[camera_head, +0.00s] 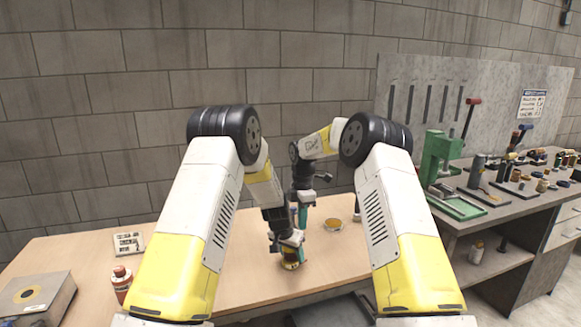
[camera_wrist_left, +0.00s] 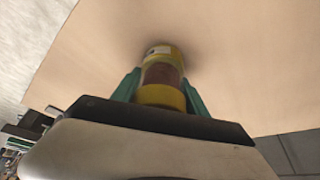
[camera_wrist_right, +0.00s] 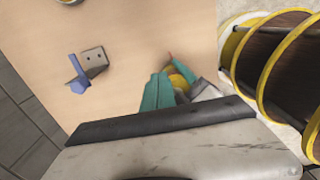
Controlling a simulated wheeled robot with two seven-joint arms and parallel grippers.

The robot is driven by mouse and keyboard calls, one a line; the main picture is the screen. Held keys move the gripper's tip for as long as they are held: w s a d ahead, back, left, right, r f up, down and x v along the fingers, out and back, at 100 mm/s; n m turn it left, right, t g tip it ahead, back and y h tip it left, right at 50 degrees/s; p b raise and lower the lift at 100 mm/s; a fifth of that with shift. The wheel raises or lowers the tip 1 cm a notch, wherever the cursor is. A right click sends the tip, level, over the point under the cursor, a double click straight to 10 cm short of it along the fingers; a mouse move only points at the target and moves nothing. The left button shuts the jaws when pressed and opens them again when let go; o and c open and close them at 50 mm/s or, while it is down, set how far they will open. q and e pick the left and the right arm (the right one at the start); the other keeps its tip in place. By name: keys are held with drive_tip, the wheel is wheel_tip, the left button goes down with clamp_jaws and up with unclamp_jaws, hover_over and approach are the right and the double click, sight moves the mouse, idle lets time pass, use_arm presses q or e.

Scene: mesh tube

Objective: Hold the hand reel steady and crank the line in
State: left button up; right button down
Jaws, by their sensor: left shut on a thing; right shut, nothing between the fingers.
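The hand reel shows as a small cylinder with yellow ends and a reddish-brown middle between the green fingers of my left gripper (camera_wrist_left: 160,95). In the head view the reel (camera_head: 291,264) is at the wooden table top, partly covered by my left gripper (camera_head: 288,250), which is shut on it. My right gripper (camera_head: 302,216) points down just above and beside the left one. In the right wrist view its green fingers (camera_wrist_right: 163,78) are shut and empty, close beside the reel's yellow part (camera_wrist_right: 182,72). A small red tip shows there. I cannot make out the crank or the line.
A round orange dish (camera_head: 333,224) lies right of the grippers. A metal bracket with a blue part (camera_wrist_right: 88,68) is on the table. A card (camera_head: 128,243), a red-brown bottle (camera_head: 121,280) and a grey box (camera_head: 32,298) are at the left. A tool bench (camera_head: 500,225) stands right.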

drive_tip(key=shift+s+a, duration=0.4)
drive_tip(key=shift+a, duration=0.1)
idle(1.1)
drive_tip(key=shift+s+d, duration=0.3)
drive_tip(key=shift+s+d, duration=0.15)
drive_tip(key=shift+s, duration=0.15)
drive_tip(key=shift+s+d, duration=0.2)
drive_tip(key=shift+s, duration=0.55)
drive_tip(key=shift+s, duration=0.3)
idle(0.3)
drive_tip(key=shift+d+r, duration=0.2)
drive_tip(key=shift+r, duration=1.3)
drive_tip(key=shift+d+r, duration=0.15)
drive_tip(key=shift+r, duration=1.3)
